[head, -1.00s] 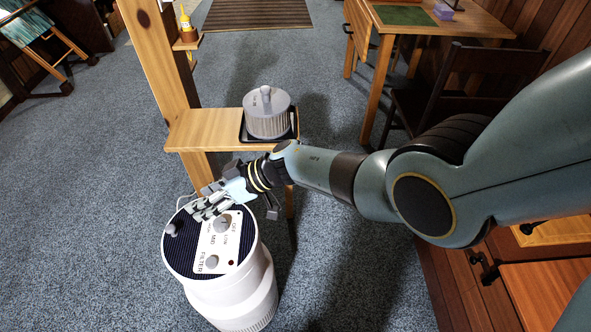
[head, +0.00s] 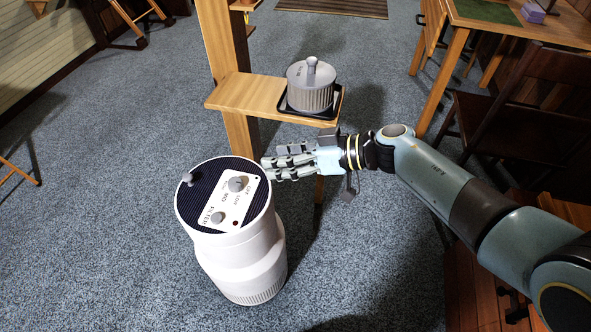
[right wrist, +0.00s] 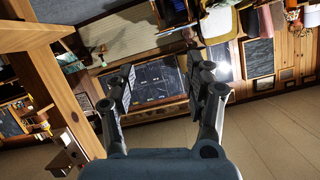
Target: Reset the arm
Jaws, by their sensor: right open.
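My right arm reaches in from the right in the head view. Its gripper (head: 272,168) points left, just right of the top of a white filter unit (head: 238,262). The fingers are apart and hold nothing. In the right wrist view the two fingers of the right gripper (right wrist: 163,80) stand spread with only the distant room between them. The unit stands upright on the floor, with a dark grille and a label panel with grey knobs on top. I cannot tell whether the fingertips touch its rim. My left gripper is not in view.
A wooden shelf (head: 236,93) stands just behind my gripper, carrying a grey lidded pot (head: 311,88) on a black tray. A dark chair (head: 518,105) and a wooden desk (head: 470,15) are at the right. Blue-grey carpet (head: 110,200) is clear at the left.

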